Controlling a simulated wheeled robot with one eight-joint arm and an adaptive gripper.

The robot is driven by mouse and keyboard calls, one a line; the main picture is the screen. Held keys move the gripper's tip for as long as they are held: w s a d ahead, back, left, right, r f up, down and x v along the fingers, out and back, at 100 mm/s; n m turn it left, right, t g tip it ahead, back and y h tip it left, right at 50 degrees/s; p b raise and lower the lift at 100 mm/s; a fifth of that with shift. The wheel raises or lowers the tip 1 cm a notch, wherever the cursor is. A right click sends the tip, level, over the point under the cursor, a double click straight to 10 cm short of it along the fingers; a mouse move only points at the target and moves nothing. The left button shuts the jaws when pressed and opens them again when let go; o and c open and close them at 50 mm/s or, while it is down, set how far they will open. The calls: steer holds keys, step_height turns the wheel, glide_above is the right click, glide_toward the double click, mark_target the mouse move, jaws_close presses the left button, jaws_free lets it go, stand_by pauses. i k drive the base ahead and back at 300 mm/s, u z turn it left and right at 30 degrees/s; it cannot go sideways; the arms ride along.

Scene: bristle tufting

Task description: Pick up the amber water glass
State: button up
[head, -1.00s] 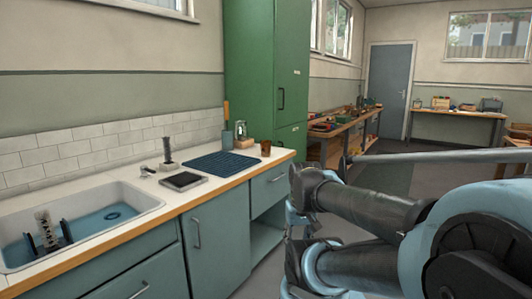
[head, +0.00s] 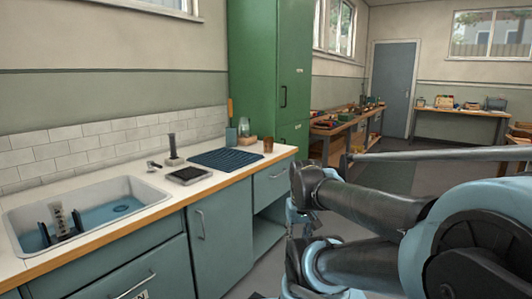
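The amber water glass (head: 268,145) is a small brown-amber tumbler. It stands upright near the front edge at the far right end of the white countertop (head: 218,182), just right of a dark blue ribbed mat. My arm, with black and light-blue links, is folded at the lower right of the head view, well apart from the glass. I cannot make out my gripper's fingers in this view. Nothing covers the glass.
Behind the glass stand a clear jar (head: 243,128) and a blue-handled tool holder. The ribbed mat (head: 226,159), a dark tray (head: 189,175) and the sink (head: 150,197) lie to the left. A green cabinet (head: 262,75) rises behind. Floor is open right of the counter.

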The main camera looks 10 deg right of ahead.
mark_target(268, 141)
steer(key=k, duration=0.35)
steer(key=z, duration=1.85)
steer(key=i, duration=0.9)
steer(key=u, duration=1.8)
steer(key=i, duration=1)
steer(key=z, duration=0.1)
